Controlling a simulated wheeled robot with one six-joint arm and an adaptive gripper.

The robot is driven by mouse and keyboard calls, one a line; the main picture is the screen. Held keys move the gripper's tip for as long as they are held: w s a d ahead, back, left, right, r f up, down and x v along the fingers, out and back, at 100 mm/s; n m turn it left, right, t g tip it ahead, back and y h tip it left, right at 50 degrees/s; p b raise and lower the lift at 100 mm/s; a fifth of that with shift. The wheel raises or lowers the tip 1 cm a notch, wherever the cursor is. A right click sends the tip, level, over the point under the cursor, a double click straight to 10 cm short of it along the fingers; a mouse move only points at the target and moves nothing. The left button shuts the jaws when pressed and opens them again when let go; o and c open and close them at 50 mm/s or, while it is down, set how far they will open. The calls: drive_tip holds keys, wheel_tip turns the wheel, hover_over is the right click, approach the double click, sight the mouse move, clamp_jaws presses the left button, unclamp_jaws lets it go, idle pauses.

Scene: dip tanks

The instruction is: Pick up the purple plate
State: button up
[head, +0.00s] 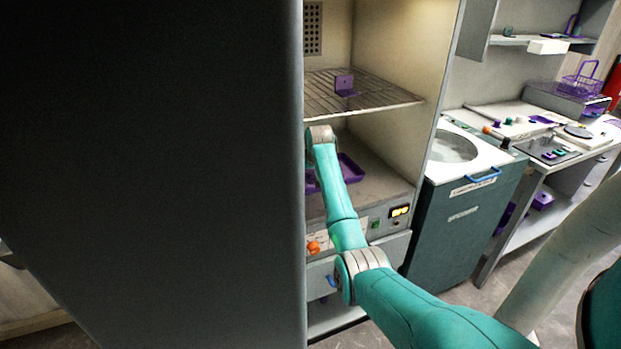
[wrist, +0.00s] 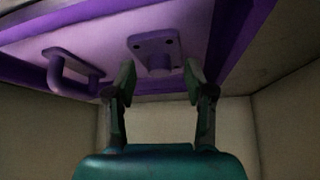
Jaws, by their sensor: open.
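A small purple plate (wrist: 155,44) with two dark holes and a short stub shows at the top middle of the wrist view. It is in a purple tray (wrist: 240,45). In the head view the tray (head: 351,169) is on the cabinet's lower level, partly behind my arm, and my gripper is hidden. A purple bent piece (head: 345,86) stands on the wire rack above.
A purple handle-shaped piece (wrist: 70,68) is left of the plate in the tray. The wire rack (head: 385,98) lies above my forearm. The cabinet's dark side panel (head: 150,150) blocks the left. A white-topped tub (head: 480,160) and a bench stand at right.

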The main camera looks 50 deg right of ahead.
drive_tip(key=shift+w+d+f, duration=0.1)
drive_tip(key=shift+f, duration=0.05)
clamp_jaws()
idle(0.4)
